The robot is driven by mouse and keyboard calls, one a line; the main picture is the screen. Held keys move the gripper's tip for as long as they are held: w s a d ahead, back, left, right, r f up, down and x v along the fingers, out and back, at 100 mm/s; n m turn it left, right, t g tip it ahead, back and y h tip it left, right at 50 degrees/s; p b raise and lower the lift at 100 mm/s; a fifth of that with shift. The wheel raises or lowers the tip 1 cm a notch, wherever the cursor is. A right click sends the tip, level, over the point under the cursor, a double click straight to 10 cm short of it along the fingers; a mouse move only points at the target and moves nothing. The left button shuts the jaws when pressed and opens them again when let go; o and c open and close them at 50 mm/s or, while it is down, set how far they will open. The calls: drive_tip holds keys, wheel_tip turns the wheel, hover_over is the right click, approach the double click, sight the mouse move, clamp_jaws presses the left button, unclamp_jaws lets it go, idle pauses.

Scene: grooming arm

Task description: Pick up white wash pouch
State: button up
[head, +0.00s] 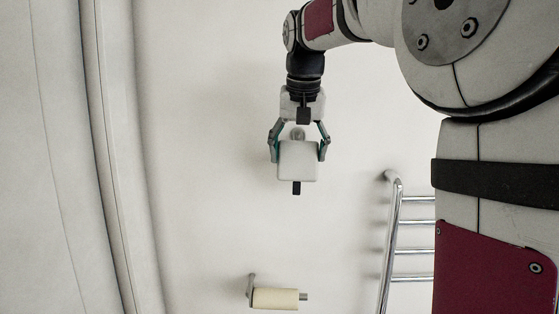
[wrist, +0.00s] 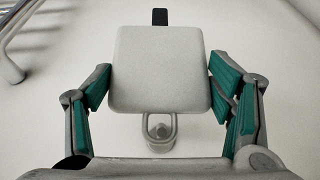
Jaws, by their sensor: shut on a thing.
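The white wash pouch (head: 297,162) is a rounded, boxy shape with a black tab at its lower end in the head view. In the wrist view the pouch (wrist: 160,68) fills the middle, with a grey loop (wrist: 160,129) on the side towards my gripper. My gripper (head: 298,154) comes from above with its fingers on either side of the pouch. The green finger pads in the wrist view (wrist: 160,86) are shut on its left and right sides. A round metal knob (wrist: 161,131) shows within the loop. I cannot tell whether the loop still hangs on it.
A cream paper roll on a metal holder (head: 275,299) is on the wall below the pouch. A chrome towel rail (head: 393,235) stands to the right. A pale vertical edge (head: 112,150) runs along the left. The wall around the pouch is mostly bare.

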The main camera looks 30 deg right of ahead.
sight(298, 152)
drive_tip(key=shift+r, duration=0.1)
drive_tip(key=shift+w+r+b, duration=0.1)
drive_tip(key=shift+r+b, duration=0.05)
drive_tip(key=shift+b, duration=0.3)
drive_tip(key=s+a+b, duration=0.1)
drive_tip(key=s+a, duration=0.3)
drive_tip(key=s, duration=0.4)
drive_tip(key=s+a+b, duration=0.2)
drive_tip(key=s+a, duration=0.2)
drive_tip(key=s, duration=0.4)
drive_tip(key=shift+a, duration=0.3)
drive_tip(key=shift+w+d+f+t+h+p, duration=0.1)
drive_tip(key=shift+w+d+t+h+p, duration=0.25)
drive_tip(key=shift+w+d, duration=1.9)
drive_tip(key=shift+w+d+f+t+h+p, duration=0.15)
drive_tip(key=shift+w+d+t+h+p, duration=0.55)
drive_tip(key=shift+w, duration=2.9)
drive_tip(key=shift+w+d+f+g+y+p, duration=0.1)
drive_tip(key=shift+w+d+y+p, duration=0.1)
drive_tip(key=shift+w+d, duration=2.2)
drive_tip(key=shift+w+a+f, duration=0.1)
drive_tip(key=shift+w+f, duration=0.1)
drive_tip(key=shift+w, duration=0.3)
drive_tip(key=shift+w+a+f, duration=0.1)
drive_tip(key=shift+w+f, duration=0.05)
drive_tip(key=shift+w, duration=0.3)
